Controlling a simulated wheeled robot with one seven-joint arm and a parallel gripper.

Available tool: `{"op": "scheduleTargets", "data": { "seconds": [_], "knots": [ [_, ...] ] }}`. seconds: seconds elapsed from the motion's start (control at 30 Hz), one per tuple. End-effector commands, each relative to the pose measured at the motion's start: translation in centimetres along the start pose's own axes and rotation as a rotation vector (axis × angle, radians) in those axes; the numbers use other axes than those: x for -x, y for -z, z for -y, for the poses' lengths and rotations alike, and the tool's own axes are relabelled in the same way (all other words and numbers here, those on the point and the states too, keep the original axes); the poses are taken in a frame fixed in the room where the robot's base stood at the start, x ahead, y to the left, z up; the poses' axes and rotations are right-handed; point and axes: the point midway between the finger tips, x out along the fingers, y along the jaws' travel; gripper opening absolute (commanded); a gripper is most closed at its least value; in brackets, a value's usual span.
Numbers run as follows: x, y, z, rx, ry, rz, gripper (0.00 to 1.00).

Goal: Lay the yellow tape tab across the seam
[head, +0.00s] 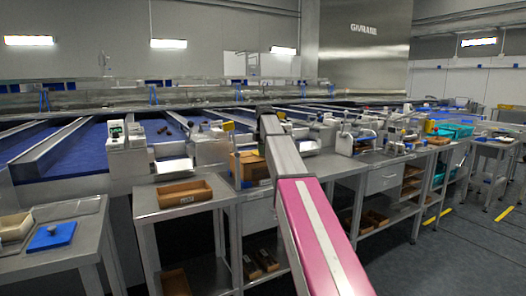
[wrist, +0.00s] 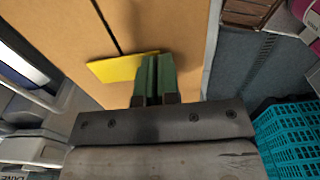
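The brown carton (wrist: 60,35) fills the upper left of the wrist view, with its dark seam (wrist: 105,25) running down toward the tape tab. The yellow tape tab (wrist: 115,68) stretches left from my gripper's fingers and covers the seam's line in this view. I cannot tell whether it touches the carton. My gripper (wrist: 155,75) has its green fingers close together on the tab's right end. In the head view the carton (head: 249,172) stands on the bench, partly behind my arm, and my fingers are hidden.
A shallow brown tray (head: 185,194) sits on the bench left of the carton. A blue board with a knob (head: 52,236) lies on the left table. A scale-like machine (head: 127,134) stands behind the tray. A teal crate (wrist: 290,140) is at lower right in the wrist view.

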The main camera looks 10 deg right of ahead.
Motion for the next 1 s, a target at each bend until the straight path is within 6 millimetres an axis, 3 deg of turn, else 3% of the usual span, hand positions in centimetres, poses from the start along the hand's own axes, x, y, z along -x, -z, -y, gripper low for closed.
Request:
{"op": "scheduleTargets", "data": {
  "seconds": [0.3, 0.4, 0.6, 0.67, 1.0],
  "knots": [
    [-0.11, -0.01, 0.0, 0.0, 0.0, 0.0, 0.0],
    [-0.11, -0.01, 0.0, 0.0, 0.0, 0.0, 0.32],
    [-0.11, -0.01, -0.01, 0.0, 0.0, 0.0, 0.33],
    [-0.12, -0.01, 0.0, 0.0, 0.0, 0.0, 0.26],
    [0.03, -0.01, -0.02, 0.0, 0.0, 0.0, 0.26]
  ]
}}
